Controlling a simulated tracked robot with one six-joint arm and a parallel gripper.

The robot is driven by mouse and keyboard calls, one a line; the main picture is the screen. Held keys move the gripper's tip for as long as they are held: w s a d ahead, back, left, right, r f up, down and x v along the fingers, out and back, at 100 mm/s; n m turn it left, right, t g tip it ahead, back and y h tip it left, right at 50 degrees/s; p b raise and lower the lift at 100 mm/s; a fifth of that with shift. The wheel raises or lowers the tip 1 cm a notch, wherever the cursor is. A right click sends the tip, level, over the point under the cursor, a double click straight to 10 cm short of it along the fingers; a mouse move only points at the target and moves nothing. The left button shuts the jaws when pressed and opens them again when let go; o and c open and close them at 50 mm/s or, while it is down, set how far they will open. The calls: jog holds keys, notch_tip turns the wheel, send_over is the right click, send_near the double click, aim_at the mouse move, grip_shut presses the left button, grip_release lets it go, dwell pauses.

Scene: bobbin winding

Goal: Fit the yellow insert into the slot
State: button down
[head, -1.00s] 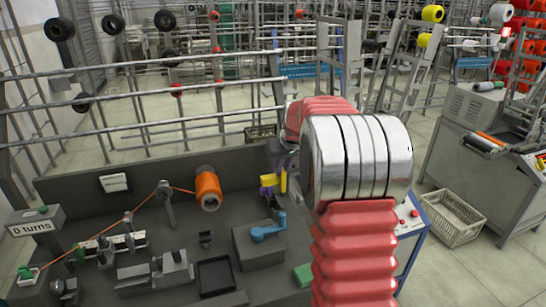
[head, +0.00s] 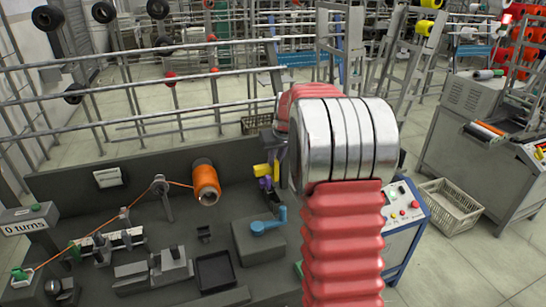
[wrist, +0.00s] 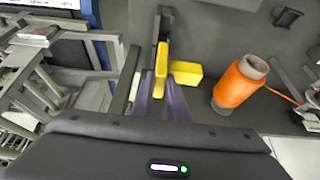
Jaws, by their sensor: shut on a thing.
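The yellow insert (wrist: 160,62) is between the two purple fingertips of my gripper (wrist: 165,92) in the wrist view, and my gripper is shut on it. A yellow block (wrist: 187,72) sticks out to the right of it; I cannot tell whether it is part of the same piece. In the head view the yellow insert (head: 276,169) and my gripper (head: 265,183) show small beside my arm, above the back right of the dark bench. A dark upright bracket (wrist: 163,24) stands beyond the insert in the wrist view. The slot itself cannot be made out.
An orange bobbin (head: 205,182) with thread stands left of my gripper. A blue crank (head: 266,224) on a grey block (head: 258,240) and a black tray (head: 214,271) are in front. Metal rails run behind the bench (head: 130,205). My arm hides the bench's right end.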

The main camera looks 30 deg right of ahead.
aim_at(277, 180)
jog(key=shift+f, duration=2.85)
jog(key=shift+s, duration=0.2)
jog(key=shift+f, duration=0.25)
jog(key=shift+f, duration=0.7)
jog(key=shift+f, duration=0.35)
jog(key=shift+f, duration=1.05)
jog(key=shift+f, duration=0.35)
jog(key=shift+f, duration=0.25)
